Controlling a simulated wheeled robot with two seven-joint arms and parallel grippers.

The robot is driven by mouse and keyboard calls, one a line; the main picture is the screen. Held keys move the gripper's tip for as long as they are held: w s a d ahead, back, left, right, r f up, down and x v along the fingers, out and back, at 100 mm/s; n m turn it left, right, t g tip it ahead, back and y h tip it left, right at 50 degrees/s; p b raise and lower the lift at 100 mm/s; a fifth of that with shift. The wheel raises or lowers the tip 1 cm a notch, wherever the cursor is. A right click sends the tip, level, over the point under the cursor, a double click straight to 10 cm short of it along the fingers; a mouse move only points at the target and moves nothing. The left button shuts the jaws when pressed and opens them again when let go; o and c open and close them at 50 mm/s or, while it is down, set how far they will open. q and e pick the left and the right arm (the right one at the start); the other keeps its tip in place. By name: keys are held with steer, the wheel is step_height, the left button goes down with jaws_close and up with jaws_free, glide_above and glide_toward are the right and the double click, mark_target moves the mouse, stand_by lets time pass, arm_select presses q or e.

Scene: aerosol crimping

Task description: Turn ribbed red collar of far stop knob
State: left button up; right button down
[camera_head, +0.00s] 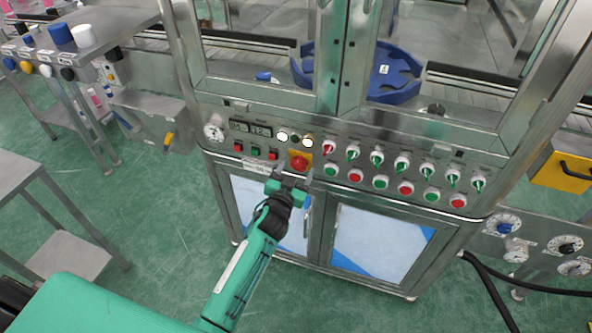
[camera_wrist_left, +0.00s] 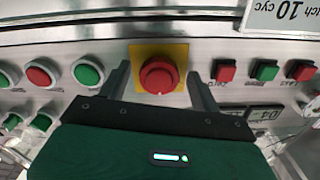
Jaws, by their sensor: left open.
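The red stop knob (camera_head: 299,162) sits on a yellow square plate on the machine's front panel. In the left wrist view the red knob (camera_wrist_left: 158,76) is between the two fingers, with a gap on each side. Its ribs are too small to make out. My left gripper (camera_head: 289,180) is open and empty, just in front of the knob. In the left wrist view my left gripper (camera_wrist_left: 158,72) has one finger on each side of the yellow plate (camera_wrist_left: 172,51). My right gripper is not in view.
Rows of red and green buttons and switches (camera_head: 380,182) line the panel right of the knob. A steel bench (camera_head: 95,32) stands at the left. Open green floor lies before the machine.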

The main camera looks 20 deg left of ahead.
arm_select(q)
steer(key=c, duration=1)
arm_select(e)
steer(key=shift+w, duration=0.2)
